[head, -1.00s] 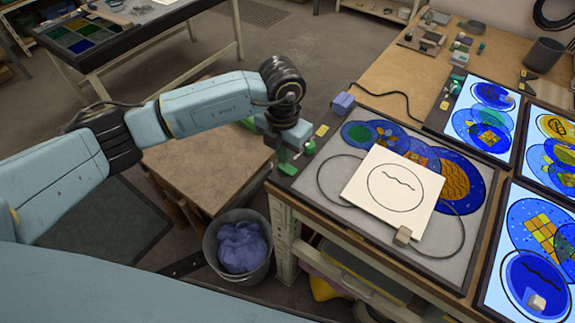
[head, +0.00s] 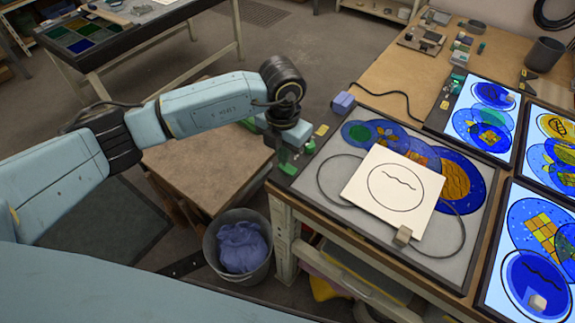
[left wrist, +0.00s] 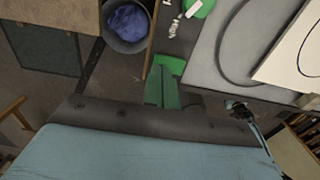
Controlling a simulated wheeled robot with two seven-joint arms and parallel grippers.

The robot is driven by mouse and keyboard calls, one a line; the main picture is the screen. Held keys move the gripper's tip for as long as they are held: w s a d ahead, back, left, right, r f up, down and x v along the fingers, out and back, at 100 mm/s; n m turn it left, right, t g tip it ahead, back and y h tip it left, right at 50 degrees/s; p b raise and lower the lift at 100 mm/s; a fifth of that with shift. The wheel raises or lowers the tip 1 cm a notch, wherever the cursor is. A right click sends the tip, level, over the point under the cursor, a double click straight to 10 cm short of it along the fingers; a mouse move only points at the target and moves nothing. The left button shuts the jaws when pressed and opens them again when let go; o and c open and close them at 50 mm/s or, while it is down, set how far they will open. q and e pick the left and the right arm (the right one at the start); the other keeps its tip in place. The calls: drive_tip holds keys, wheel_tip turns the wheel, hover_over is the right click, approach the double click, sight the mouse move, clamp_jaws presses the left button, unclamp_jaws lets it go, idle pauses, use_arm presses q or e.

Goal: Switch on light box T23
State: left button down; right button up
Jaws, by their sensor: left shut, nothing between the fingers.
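A light box (head: 330,203) at the left end of the bench has a dull grey, unlit panel. Its tag is too small to read, so I cannot tell whether it is T23. Painted glass with blue, green and orange rounds (head: 470,180) and a white card (head: 372,190) with a drawn circle lie on it. My left gripper (head: 287,160), with green fingers, is shut and empty at the box's left edge, beside a small green part (head: 310,147). The fingers also show in the left wrist view (left wrist: 165,85), close to the box's edge. Contact cannot be told. My right gripper is out of view.
Lit light boxes with painted glass (head: 480,118) stand to the right. A purple block (head: 343,103) with a black cable sits behind the grey box. A bin (head: 240,250) with blue cloth and a low wooden table (head: 205,160) stand left of the bench.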

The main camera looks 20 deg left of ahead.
use_arm(q)
drive_tip(key=shift+f+b, duration=0.6)
drive_tip(key=shift+f, duration=0.2)
drive_tip(key=shift+r, duration=0.1)
drive_tip(key=shift+r+p, duration=2.45)
drive_tip(key=shift+r, duration=1.05)
drive_tip(key=shift+f, duration=0.1)
